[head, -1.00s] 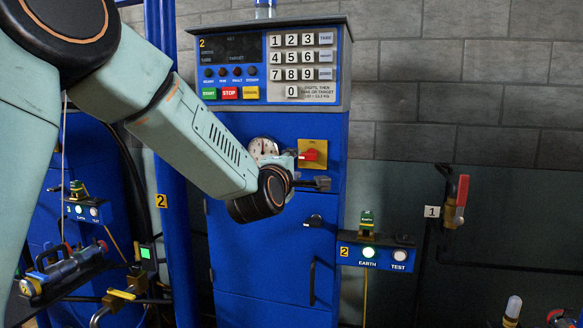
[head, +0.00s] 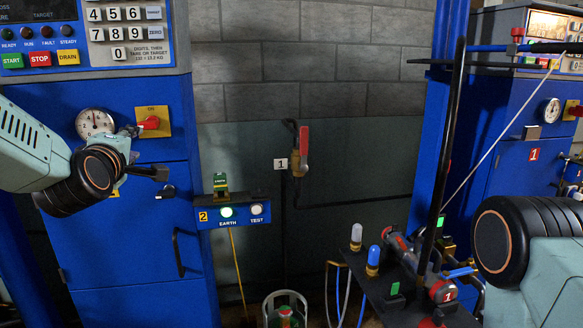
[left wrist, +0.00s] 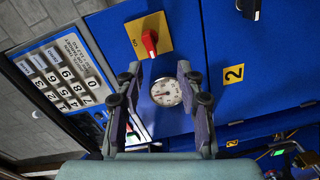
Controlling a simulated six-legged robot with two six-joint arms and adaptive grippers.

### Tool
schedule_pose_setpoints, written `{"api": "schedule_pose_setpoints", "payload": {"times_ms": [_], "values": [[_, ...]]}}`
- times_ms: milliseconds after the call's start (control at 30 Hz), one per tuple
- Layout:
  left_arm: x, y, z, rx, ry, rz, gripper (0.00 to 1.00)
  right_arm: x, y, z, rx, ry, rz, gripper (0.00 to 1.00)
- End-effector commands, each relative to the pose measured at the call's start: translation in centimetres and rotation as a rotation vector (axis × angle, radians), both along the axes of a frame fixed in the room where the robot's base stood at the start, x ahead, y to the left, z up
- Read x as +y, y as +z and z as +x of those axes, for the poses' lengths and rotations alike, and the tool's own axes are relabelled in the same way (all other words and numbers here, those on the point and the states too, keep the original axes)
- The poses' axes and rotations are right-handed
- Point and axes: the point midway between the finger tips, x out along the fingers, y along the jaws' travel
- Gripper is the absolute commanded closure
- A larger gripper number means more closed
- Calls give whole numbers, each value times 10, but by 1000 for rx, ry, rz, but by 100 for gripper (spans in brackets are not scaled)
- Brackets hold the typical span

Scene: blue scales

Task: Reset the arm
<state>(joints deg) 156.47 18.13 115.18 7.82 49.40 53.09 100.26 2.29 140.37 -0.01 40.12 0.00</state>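My left arm comes in from the left in the head view, in front of the blue cabinet (head: 138,230) marked 2. My left gripper (head: 152,163) is seen side-on there, near the red knob on its yellow plate (head: 152,122) and the round gauge (head: 95,122). In the left wrist view my left gripper (left wrist: 157,74) has its two fingers apart with nothing between them. The gauge (left wrist: 167,91) shows behind the gap, and the red knob (left wrist: 150,42) lies beyond the fingertips. My right arm shows at the right edge; its gripper is hidden or out of frame.
A blue box (head: 236,213) with a lit EARTH lamp and a TEST button sits right of the cabinet. A red-handled valve (head: 301,152) marked 1 is on the wall. A dark shelf (head: 385,300) with bulbs and a tool stands by my right arm. Another blue scale is at right.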

Motion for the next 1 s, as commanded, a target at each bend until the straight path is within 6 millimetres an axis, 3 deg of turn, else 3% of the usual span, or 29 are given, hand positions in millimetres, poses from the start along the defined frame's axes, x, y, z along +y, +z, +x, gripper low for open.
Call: {"api": "schedule_pose_setpoints", "payload": {"times_ms": [67,267,467,600,767,1000], "values": [[-12,-21,-7,85,-41,136,62,0,0,0,0,0,0,60],[-43,-125,-34,360,-191,453,62,0,0,0,0,0,0,60],[-66,-223,-78,593,-362,661,62,0,0,0,0,0,0,60],[-79,-286,-121,742,-495,769,62,0,0,0,0,0,0,60],[-92,-351,-179,900,-658,856,62,0,0,0,0,0,0,60],[-105,-428,-285,1122,-903,906,62,0,0,0,0,0,0,60]]}}
